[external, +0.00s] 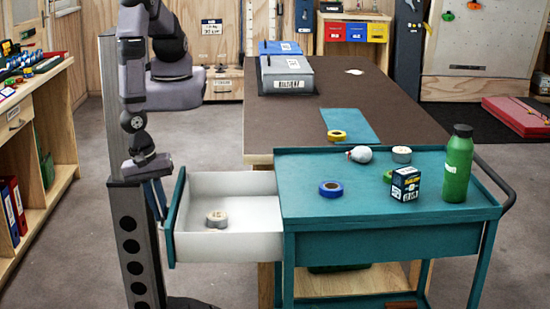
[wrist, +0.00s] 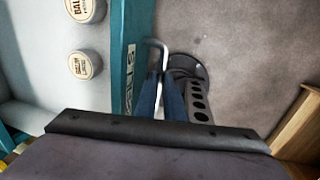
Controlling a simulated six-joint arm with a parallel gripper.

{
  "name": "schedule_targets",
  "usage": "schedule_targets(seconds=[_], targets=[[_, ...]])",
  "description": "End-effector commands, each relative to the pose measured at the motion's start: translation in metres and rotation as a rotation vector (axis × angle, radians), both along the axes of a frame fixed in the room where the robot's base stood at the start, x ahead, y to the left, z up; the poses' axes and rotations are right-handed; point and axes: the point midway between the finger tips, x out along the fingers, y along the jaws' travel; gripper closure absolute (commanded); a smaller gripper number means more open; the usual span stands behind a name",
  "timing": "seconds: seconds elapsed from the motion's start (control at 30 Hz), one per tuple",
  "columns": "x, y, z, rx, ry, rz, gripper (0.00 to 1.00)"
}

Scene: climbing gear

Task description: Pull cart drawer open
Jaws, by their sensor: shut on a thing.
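The teal cart (external: 340,245) stands at the right in the external view. Its drawer (external: 245,190) is pulled well out to the left, with a white interior and a teal front (external: 176,215). My gripper (external: 156,200) is at the outer side of that front. In the wrist view my gripper's blue fingers (wrist: 161,92) are closed around the metal drawer handle (wrist: 154,43), beside the teal front (wrist: 128,60). Part of the handle is hidden between the fingers. Round pale rolls or tins (external: 216,218) lie in the drawer; two show in the wrist view (wrist: 85,65).
On the cart top are a green bottle (external: 457,165), a dark box (external: 405,184), blue tape (external: 330,189) and other small items. A brown table (external: 370,105) stands behind. A wooden shelf (external: 45,150) stands at the left, with open floor before it.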

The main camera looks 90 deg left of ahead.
Motion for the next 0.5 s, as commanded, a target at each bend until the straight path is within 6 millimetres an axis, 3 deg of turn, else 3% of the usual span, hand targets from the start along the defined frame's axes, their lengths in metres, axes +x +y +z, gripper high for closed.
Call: schedule_targets(seconds=[0.37,0.4,0.43,0.5], targets=[[-0.0057,-0.0002,0.0001,-0.001,-0.001,0.002,1.00],[-0.0057,-0.0002,0.0001,-0.001,-0.001,0.002,0.84],[-0.0057,-0.0002,0.0001,-0.001,-0.001,0.002,0.77],[-0.0056,-0.0002,0.0001,-0.001,-0.001,0.002,0.72]])
